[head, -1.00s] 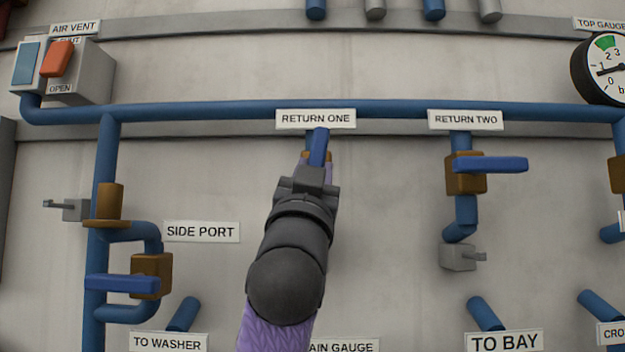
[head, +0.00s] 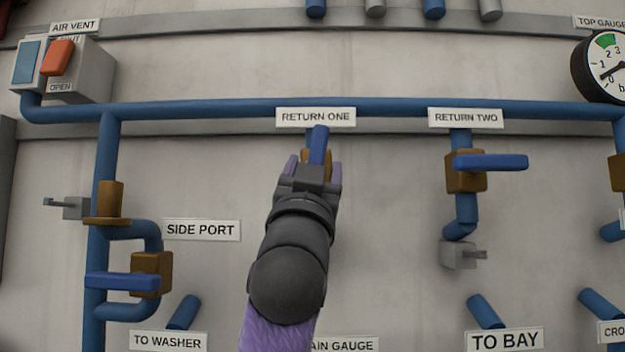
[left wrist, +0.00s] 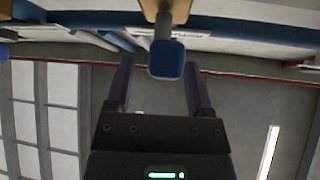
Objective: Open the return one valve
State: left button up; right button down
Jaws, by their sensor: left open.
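The return one valve sits under the RETURN ONE label (head: 316,117). Its blue handle (head: 318,145) points up, roughly in line with the short vertical pipe, and its brown body (head: 308,157) is mostly hidden behind my gripper. My left gripper (head: 314,168) is open at the valve, with a finger on each side of the handle in the picture. In the left wrist view the blue handle end (left wrist: 167,59) shows between the spread fingers (left wrist: 158,75), apart from both. My right gripper is not in view.
To the right, the RETURN TWO valve has its blue handle (head: 490,162) level, across its pipe. The side port valve handle (head: 122,281) at lower left is also level. A blue header pipe (head: 400,108) runs above. A top gauge (head: 605,68) is at upper right.

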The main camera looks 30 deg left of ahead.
pick_arm(q)
jog(key=b+v, duration=0.4)
jog(key=v, duration=0.5)
jog(key=shift+s+f+b, duration=0.2)
jog(key=shift+f+b, duration=0.05)
jog(key=shift+b, duration=0.1)
